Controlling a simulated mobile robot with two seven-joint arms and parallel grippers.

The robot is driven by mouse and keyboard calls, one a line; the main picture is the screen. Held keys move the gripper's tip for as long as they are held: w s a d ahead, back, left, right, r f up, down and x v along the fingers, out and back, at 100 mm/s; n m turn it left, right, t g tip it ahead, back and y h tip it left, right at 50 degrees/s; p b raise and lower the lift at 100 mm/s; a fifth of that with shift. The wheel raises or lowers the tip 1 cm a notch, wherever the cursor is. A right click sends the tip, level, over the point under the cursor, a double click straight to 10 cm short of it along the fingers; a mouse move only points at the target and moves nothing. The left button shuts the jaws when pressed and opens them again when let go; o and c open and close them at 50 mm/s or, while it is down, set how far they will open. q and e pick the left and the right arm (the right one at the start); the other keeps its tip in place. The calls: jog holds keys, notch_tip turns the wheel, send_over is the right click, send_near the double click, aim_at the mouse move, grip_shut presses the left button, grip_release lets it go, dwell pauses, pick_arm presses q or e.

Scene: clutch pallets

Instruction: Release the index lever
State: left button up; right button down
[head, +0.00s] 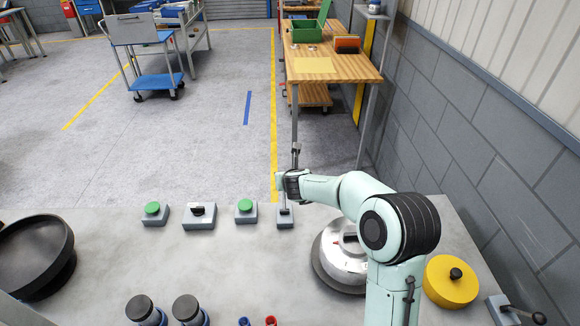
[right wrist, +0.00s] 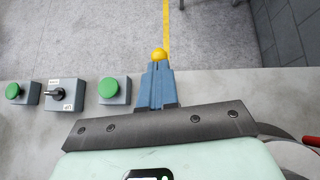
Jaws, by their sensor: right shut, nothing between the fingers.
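A small grey box (head: 284,223) with a thin upright lever stands at the far edge of the grey bench, right of the green buttons. In the right wrist view, a yellow ball knob (right wrist: 160,54) shows just beyond my fingertips; it appears to top this lever. My right gripper (head: 281,179) is above the box. In the right wrist view its blue fingers (right wrist: 158,66) are shut and empty, with the tips right at the knob; I cannot tell if they touch. The fingers hide the box there. My left gripper is not in view.
Left of the box are a green button (head: 245,205), a black selector switch (head: 198,214) and another green button (head: 152,208). A round metal unit (head: 338,265) stands below my right arm. A yellow disc (head: 451,289) and a black-handled lever box (head: 503,311) lie right.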

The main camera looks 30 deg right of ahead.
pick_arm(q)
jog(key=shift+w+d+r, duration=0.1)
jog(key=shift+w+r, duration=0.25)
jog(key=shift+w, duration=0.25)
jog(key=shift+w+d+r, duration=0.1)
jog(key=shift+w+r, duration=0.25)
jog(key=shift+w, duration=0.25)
pick_arm(e)
jog(key=r, duration=0.3)
jog(key=s+r, duration=0.1)
jog(key=r, duration=0.1)
jog(key=shift+r, duration=0.1)
